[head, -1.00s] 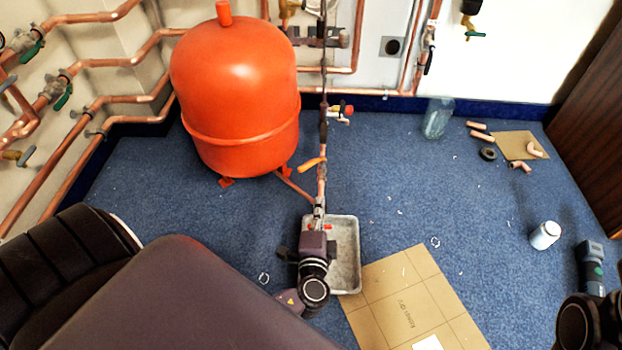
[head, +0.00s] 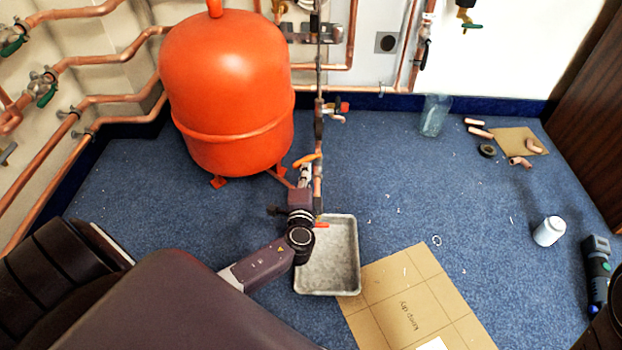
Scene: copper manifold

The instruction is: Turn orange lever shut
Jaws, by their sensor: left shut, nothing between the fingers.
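The orange lever (head: 307,160) sits on the vertical copper pipe (head: 318,187) just right of the orange tank, and slants up to the right. My left gripper (head: 306,172) reaches up from below, with its fingertips just under the lever. It is shut with nothing held. I cannot tell whether the tips touch the lever. The valve body behind the lever is partly hidden by the gripper.
The orange tank (head: 226,95) stands close on the left. A red-handled valve (head: 342,107) is higher on the pipe, and a small red handle (head: 321,225) is lower. A grey tray (head: 335,270) and cardboard (head: 400,285) lie below.

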